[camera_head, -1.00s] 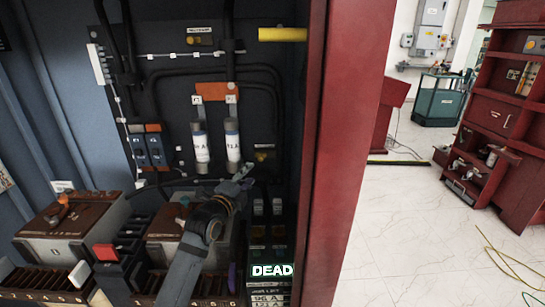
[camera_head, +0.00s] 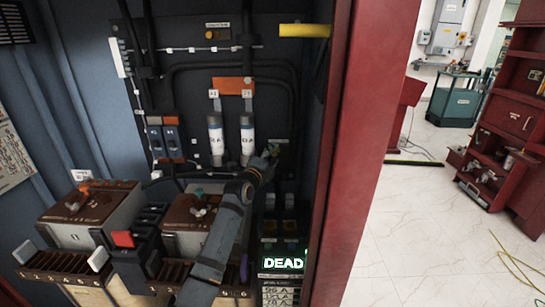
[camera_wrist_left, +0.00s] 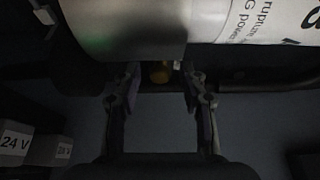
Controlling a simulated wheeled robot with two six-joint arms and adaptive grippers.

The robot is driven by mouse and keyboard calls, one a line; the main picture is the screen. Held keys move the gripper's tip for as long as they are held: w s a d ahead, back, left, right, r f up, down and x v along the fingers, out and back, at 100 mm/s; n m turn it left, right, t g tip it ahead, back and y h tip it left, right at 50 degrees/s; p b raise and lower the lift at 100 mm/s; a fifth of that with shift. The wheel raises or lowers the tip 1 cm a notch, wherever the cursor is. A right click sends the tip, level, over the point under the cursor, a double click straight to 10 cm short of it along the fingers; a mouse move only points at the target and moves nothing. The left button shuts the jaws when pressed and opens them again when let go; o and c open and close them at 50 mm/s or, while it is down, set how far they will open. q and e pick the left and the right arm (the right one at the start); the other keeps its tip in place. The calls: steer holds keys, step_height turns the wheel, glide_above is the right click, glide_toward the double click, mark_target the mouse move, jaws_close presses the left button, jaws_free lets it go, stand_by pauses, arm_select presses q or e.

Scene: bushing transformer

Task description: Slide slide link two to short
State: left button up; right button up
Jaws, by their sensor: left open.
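My left gripper (camera_head: 268,155) is raised to the back panel of the cabinet, just right of the lower end of the right-hand white fuse. In the left wrist view its two fingers (camera_wrist_left: 160,100) stand apart, with nothing held between them. A small yellowish knob (camera_wrist_left: 161,72) shows beyond and between the fingertips. In the head view a small dark fitting (camera_head: 280,146) lies close by the fingertips, partly hidden by them. I cannot tell which part is slide link two, or whether the fingers touch anything. My right gripper is not in view.
Two white fuses (camera_head: 247,140) hang under an orange bar (camera_head: 233,86); a labelled cylinder (camera_wrist_left: 260,20) fills the top of the wrist view, very close. Brown-topped units (camera_head: 95,205) stand below left. A lit DEAD display (camera_head: 283,263) is below. The red cabinet edge (camera_head: 355,150) bounds the right.

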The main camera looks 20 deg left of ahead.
mark_target(288, 150)
arm_select(q)
steer(key=shift+c, duration=1.2)
jaws_close()
steer(key=shift+d, duration=0.1)
steer(key=d, duration=0.2)
steer(key=shift+w+d, duration=0.4)
steer(key=shift+a, duration=0.1)
steer(key=shift+o, duration=1.2)
jaws_free()
steer(key=shift+d, duration=0.2)
